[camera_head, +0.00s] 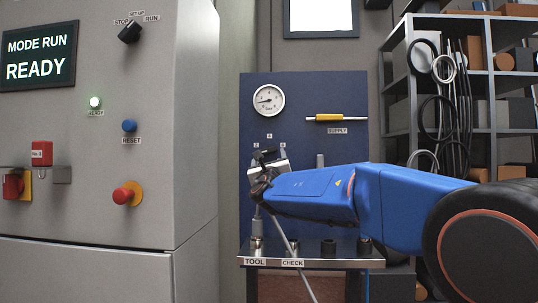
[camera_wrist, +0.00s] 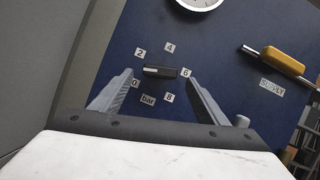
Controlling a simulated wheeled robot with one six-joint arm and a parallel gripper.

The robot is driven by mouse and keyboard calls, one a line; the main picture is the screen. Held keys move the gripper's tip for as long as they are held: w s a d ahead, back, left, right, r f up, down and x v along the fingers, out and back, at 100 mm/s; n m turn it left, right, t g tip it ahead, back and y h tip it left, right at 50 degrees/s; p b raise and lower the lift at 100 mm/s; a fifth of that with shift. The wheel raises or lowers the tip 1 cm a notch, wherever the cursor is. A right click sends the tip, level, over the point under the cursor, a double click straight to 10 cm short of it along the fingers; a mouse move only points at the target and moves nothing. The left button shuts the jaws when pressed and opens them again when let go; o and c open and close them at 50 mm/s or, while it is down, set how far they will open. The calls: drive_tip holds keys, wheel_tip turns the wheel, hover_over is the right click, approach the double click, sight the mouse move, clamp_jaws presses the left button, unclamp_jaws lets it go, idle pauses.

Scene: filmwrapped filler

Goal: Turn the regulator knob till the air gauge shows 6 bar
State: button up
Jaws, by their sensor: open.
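The air gauge (camera_head: 268,101) is a white round dial high on the blue panel. Its needle points left and slightly down, and its numbers are too small to read surely. In the wrist view only the gauge's lower edge (camera_wrist: 200,3) shows. The regulator knob (camera_wrist: 161,71) is a black bar with a white mark at its left end, pointing between labels 0 and 2. My gripper (camera_wrist: 160,78) is open, its fingers on either side of the knob with visible gaps. In the head view my gripper (camera_head: 270,160) hides the knob.
A yellow supply valve handle (camera_head: 337,118) sits right of the gauge. A shelf (camera_head: 308,263) with tool holders, marked TOOL and CHECK, runs below the panel. At left a grey cabinet (camera_head: 192,130) carries buttons and a READY screen (camera_head: 38,57). A rack with cables (camera_head: 490,90) stands at right.

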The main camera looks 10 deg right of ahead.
sight(269, 152)
drive_tip(key=shift+x, duration=2.05)
drive_tip(key=shift+f, duration=0.1)
drive_tip(key=c, duration=1)
